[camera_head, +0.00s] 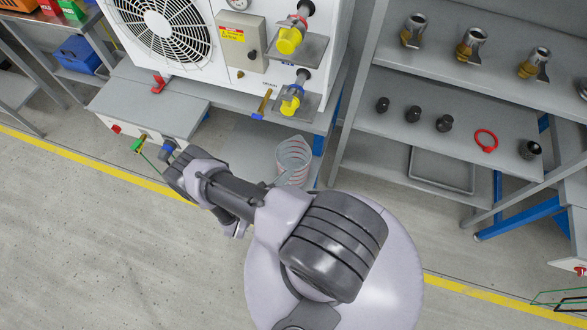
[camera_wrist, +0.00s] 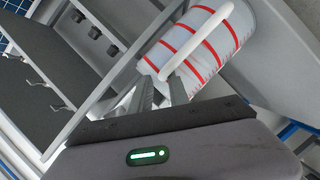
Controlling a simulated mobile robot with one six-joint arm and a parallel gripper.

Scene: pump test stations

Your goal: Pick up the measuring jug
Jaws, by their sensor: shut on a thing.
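The measuring jug (camera_head: 293,158) is a pale translucent vessel with red markings, just below the front of the pump bench. In the wrist view the jug (camera_wrist: 212,45) lies ahead of my gripper (camera_wrist: 166,92), showing red bands and a white loop handle (camera_wrist: 208,46). My gripper is shut on the jug's handle at its near end. In the head view my arm covers most of the gripper. I cannot tell there whether the jug's base touches anything.
The pump bench (camera_head: 180,110) carries a white unit with a fan (camera_head: 165,28) and yellow-capped valves (camera_head: 289,40). A grey shelf rack (camera_head: 440,150) to the right holds metal fittings, black caps and a red ring (camera_head: 486,140). Open floor (camera_head: 90,240) lies at the left.

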